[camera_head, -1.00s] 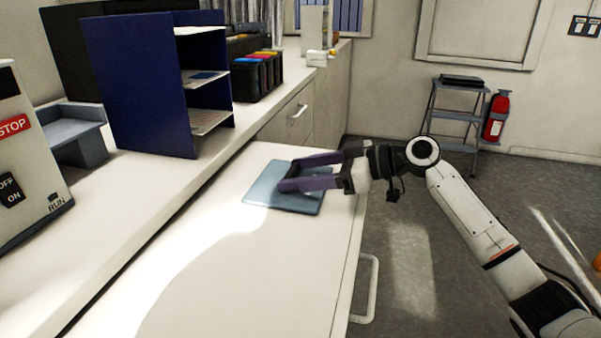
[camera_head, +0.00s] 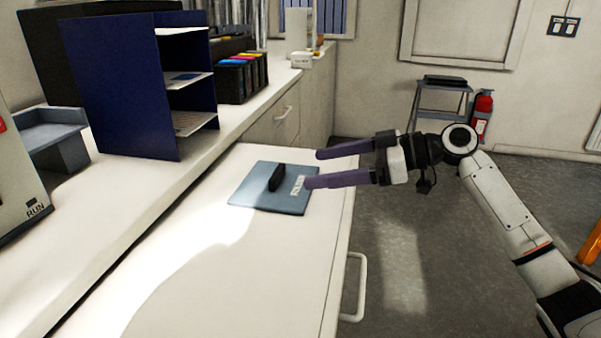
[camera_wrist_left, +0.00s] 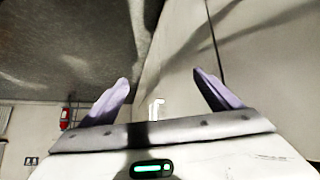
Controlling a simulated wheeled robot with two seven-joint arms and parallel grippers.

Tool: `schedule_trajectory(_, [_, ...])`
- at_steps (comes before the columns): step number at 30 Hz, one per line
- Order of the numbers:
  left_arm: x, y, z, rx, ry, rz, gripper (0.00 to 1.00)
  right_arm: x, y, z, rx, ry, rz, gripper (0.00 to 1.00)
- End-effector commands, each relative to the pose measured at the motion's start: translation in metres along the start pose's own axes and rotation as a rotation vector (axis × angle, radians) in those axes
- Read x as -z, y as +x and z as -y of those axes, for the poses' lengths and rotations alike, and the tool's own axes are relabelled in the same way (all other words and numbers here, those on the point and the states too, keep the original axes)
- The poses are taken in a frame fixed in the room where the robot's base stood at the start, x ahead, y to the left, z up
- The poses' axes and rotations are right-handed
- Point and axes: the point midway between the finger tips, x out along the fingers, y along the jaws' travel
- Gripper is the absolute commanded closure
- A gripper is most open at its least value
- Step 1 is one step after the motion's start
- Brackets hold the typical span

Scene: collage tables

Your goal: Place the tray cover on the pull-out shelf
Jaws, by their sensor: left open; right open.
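The tray cover (camera_head: 250,197), a flat blue-grey plate with a black upright handle (camera_head: 277,178) and a pale label, lies flat on the white pull-out shelf (camera_head: 250,275). My right gripper (camera_head: 312,168) is open and empty, with its purple fingertips just right of the cover, clear of the handle. My left gripper (camera_wrist_left: 163,92) is open and empty in the left wrist view. It is not in the head view.
A dark blue shelf unit (camera_head: 120,85), a black box of coloured cartridges (camera_head: 242,78) and a grey machine with a RUN label stand on the counter. The shelf's handle (camera_head: 360,290) sticks out at right. A step stool and fire extinguisher (camera_head: 482,112) stand far back.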

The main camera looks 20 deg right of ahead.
Motion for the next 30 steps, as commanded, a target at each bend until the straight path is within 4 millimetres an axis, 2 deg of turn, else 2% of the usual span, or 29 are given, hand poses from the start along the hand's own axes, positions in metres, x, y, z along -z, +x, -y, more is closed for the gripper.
schedule_trajectory(3, [0.000,0.002,-0.001,-0.001,0.002,-0.001,0.16,-0.002,-0.019,0.000,-0.001,0.001,0.001,0.19])
schedule_trajectory(9, [0.000,0.002,-0.002,-0.003,0.003,-0.003,0.16,0.000,-0.034,0.000,0.001,0.000,0.000,0.19])
schedule_trajectory(30, [0.003,0.002,-0.003,-0.004,0.000,-0.010,0.16,0.000,-0.035,0.000,0.001,0.000,-0.001,0.19])
